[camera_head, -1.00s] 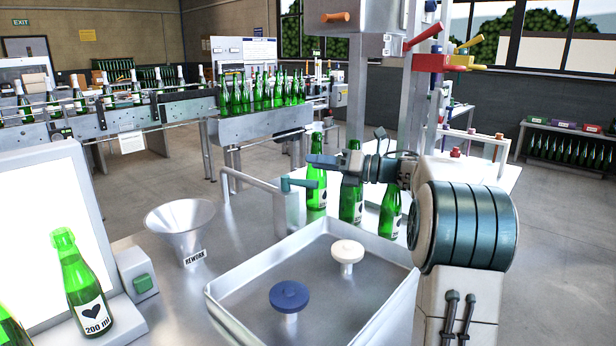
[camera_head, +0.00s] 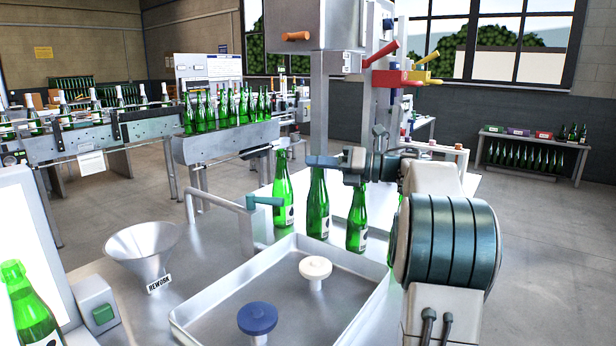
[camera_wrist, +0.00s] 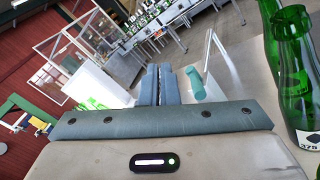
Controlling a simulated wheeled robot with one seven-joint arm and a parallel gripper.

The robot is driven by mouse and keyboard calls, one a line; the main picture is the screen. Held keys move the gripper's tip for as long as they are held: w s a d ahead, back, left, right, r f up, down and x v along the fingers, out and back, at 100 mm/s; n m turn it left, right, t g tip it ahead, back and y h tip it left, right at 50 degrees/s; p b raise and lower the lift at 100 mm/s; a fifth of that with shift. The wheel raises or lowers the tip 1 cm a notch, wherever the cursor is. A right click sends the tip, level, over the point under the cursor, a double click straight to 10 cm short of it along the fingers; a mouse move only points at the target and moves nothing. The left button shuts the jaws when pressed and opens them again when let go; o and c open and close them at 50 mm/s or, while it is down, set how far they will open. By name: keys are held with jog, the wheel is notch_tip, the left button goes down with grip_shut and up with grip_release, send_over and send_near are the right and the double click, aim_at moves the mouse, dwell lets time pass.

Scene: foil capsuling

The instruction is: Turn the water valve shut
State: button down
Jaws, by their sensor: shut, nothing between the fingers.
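The water valve is a small teal lever (camera_head: 264,201) on top of a grey tap (camera_head: 244,222) at the back left corner of a steel sink. The lever points to the right in the head view. In the wrist view, the lever (camera_wrist: 196,84) shows just right of my fingers. My gripper (camera_head: 318,160) is above and to the right of the lever, in front of green bottles. It is apart from the lever. In the wrist view, my gripper's fingers (camera_wrist: 160,84) are together with nothing between them.
Green bottles (camera_head: 317,205) stand close behind the sink, below my gripper. A rework funnel (camera_head: 142,243) stands to the left. A grey machine column with coloured levers (camera_head: 384,55) rises behind.

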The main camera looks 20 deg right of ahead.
jog(key=s+a+f+m+t+h+b, duration=0.2)
jog(key=a+m+t+b, duration=0.1)
jog(key=a+m+t, duration=0.4)
jog(key=s+a+f+m+t+h+b, duration=0.2)
jog(key=s+a+f+m+h, duration=0.1)
jog(key=s+f+m+h, duration=0.75)
jog(key=y+p, duration=0.1)
jog(key=y, duration=0.1)
send_near(268, 204)
jog(key=w+a, duration=0.3)
jog(key=shift+w+d+r+m+h+p, duration=0.3)
jog(key=shift+w+d+r+p, duration=0.2)
jog(key=shift+w, duration=0.25)
jog(key=shift+w+d, duration=0.35)
jog(key=shift+w, duration=0.1)
jog(key=shift+b, duration=0.3)
